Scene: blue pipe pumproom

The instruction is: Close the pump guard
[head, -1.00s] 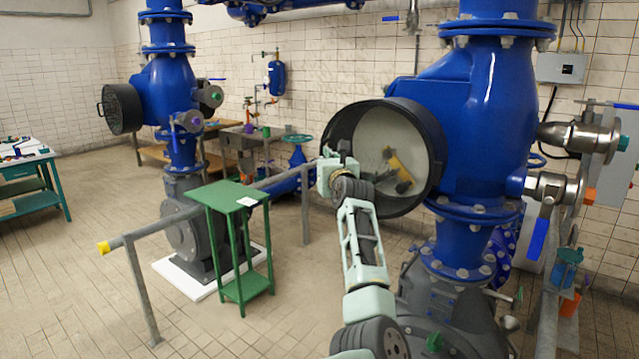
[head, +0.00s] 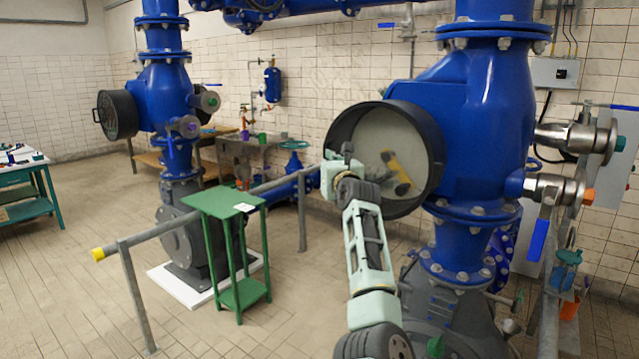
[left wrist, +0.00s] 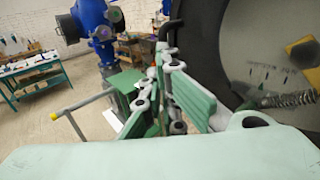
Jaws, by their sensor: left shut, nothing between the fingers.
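The pump guard (head: 432,135) is a deep round black rim on the near blue pump housing. Its front face shows a pale disc (head: 375,130) with a yellow part (head: 397,170) on it. I cannot tell from these views which part of the guard swings. My left gripper (head: 338,160) is at the guard's lower left edge; its fingers (left wrist: 160,95) are shut and empty beside the black rim (left wrist: 205,45) in the left wrist view. Whether they touch the rim is unclear. My left arm covers part of the lower rim. My right gripper is not in view.
A green stand (head: 222,200) and a grey handrail (head: 125,245) lie to the left of my arm. A second blue pump (head: 165,90) with a black round guard (head: 117,115) stands farther back. Steel valves (head: 575,137) stick out at the right. Open floor lies at the left.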

